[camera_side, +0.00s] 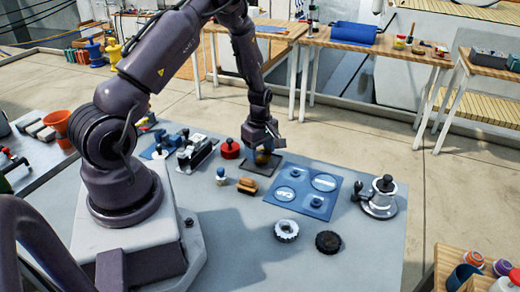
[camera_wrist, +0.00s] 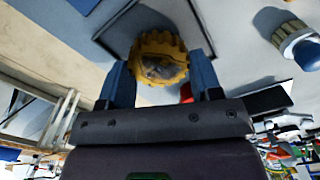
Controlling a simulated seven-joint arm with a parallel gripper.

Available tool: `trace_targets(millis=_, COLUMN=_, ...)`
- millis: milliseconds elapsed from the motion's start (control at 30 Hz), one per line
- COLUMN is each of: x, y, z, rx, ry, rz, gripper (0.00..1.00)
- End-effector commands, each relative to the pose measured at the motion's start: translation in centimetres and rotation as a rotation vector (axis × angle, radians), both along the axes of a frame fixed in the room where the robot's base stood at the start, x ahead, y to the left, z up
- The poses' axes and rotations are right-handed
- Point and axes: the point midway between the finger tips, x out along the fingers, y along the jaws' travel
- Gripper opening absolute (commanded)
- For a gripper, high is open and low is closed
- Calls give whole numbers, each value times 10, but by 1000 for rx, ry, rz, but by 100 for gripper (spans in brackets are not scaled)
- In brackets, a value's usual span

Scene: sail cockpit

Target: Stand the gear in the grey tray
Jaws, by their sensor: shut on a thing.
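My gripper (camera_side: 262,146) points down over the dark grey tray (camera_side: 254,168) near the table's far edge. It is shut on a yellow toothed gear, which shows in the wrist view (camera_wrist: 160,58) between the two blue fingers. The gear's round face is turned toward the wrist camera, with a greyish middle. In the side view the gear (camera_side: 263,158) is a small golden shape under the fingers, partly hidden. The tray's dark rim also shows in the wrist view (camera_wrist: 112,28). I cannot tell whether the gear touches the tray floor.
A blue board (camera_side: 305,188) with round labelled spots lies right of the tray. A white ring (camera_side: 286,230) and a black ring (camera_side: 328,242) lie in front.

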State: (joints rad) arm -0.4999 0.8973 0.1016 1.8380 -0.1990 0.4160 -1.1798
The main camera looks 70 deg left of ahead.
Motion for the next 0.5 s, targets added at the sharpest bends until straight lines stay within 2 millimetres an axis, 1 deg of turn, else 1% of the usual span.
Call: trace_targets(millis=500, x=0, y=0, z=-10, rx=0, ry=-1, rz=1, gripper=30)
